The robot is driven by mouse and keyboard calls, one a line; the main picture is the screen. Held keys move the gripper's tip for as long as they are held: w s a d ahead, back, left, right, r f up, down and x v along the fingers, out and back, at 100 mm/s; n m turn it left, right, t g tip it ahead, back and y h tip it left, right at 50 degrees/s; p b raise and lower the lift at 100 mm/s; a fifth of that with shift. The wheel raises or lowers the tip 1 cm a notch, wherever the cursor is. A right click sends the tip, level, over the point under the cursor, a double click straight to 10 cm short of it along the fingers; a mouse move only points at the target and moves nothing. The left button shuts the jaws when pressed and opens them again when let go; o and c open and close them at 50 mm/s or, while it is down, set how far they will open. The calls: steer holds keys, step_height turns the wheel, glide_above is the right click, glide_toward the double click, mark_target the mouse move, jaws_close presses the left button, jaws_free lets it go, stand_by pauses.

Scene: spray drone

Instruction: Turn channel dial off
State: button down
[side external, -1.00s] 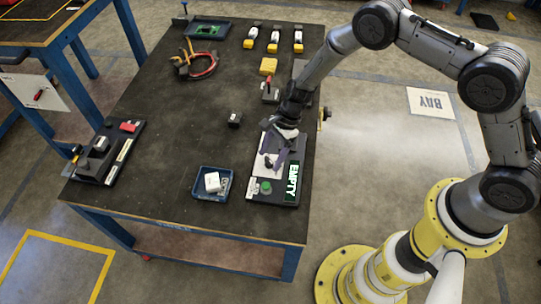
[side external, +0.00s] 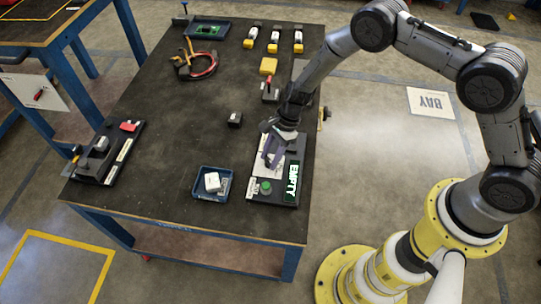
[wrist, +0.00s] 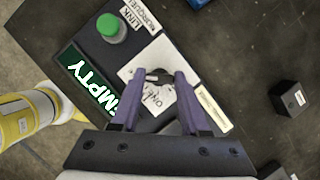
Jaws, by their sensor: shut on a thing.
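The channel dial (wrist: 158,74) is a small dark knob on a white plate (wrist: 150,62) of the black control panel (wrist: 122,48). In the wrist view my gripper (wrist: 159,76) has its two purple fingers on either side of the dial, shut on it. The plate's lettering is partly covered, so I cannot read the dial's setting. A green button (wrist: 108,26) and a lit green "EMPTY" display (wrist: 92,88) are on the same panel.
A blue tray (side external: 199,194) with a white box stands left of the panel. A small black block (side external: 235,119) sits behind it. Another device (side external: 110,150) is at the table's left edge. The table's middle is mostly clear.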

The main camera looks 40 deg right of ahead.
steer(key=shift+n, duration=0.3)
steer(key=n+g, duration=0.1)
steer(key=n, duration=0.2)
steer(key=n+g, duration=0.1)
steer(key=n, duration=0.2)
steer(key=shift+w+g+h, duration=0.2)
steer(key=shift+g+h, duration=0.1)
steer(key=n+g+h, duration=0.1)
steer(key=n, duration=0.3)
steer(key=shift+w+a+n, duration=0.1)
steer(key=shift+n, duration=0.3)
steer(key=n+h, duration=0.1)
steer(key=n, duration=0.1)
steer(key=shift+n+g, duration=0.3)
steer(key=shift+g, duration=0.1)
steer(key=n+h, duration=0.1)
steer(key=n, duration=0.2)
steer(key=n+h, duration=0.1)
steer(key=n, duration=0.2)
steer(key=shift+a+h, duration=0.2)
steer(key=shift+h, duration=0.2)
steer(key=n+h, duration=0.1)
steer(key=n, duration=0.2)
steer(key=n+t+h, duration=0.1)
steer(key=n, duration=0.2)
steer(key=shift+a+r+n, duration=0.1)
steer(key=shift+a+n, duration=0.05)
steer(key=shift+n, duration=0.25)
steer(key=shift+c, duration=2)
jaws_free()
